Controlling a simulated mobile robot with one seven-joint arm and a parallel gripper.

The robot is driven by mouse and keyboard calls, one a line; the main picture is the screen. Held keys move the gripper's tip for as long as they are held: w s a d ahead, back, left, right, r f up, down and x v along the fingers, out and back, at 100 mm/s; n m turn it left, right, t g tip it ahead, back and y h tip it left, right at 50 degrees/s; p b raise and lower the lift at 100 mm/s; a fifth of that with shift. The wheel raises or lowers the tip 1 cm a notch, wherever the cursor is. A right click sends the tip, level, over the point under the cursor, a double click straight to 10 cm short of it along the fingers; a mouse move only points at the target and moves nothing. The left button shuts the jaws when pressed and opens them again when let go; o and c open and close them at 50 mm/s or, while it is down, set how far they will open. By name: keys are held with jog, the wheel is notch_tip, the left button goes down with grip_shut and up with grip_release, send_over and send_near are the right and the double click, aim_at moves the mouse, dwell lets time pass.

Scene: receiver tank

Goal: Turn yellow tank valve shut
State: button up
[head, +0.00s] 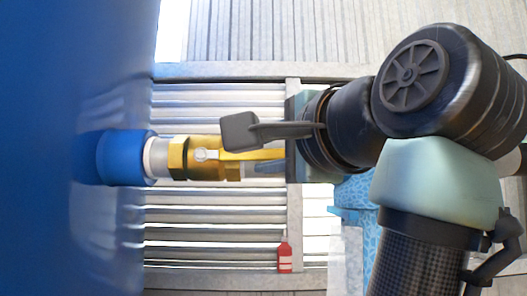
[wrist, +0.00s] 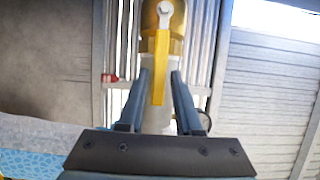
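The yellow valve lever (head: 262,154) runs to the right from the brass valve body (head: 178,158), roughly in line with the pipe. A dark part of my arm hides some of it in the head view. In the wrist view the lever (wrist: 159,85) hangs straight down from its nut, between my two fingers. My gripper (wrist: 161,76) is open, with one finger on each side of the lever and visible gaps to both. In the head view my gripper (head: 262,168) is at the lever's right end, partly hidden.
The large blue tank (head: 50,150) fills the left, with a blue fitting (head: 120,158) leading to the valve. A red bottle (head: 285,256) is below, against the slatted metal structure (head: 210,215). A blue patterned item (head: 358,215) lies under my arm.

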jog(key=shift+w, duration=0.1)
grip_shut()
dwell(1.0)
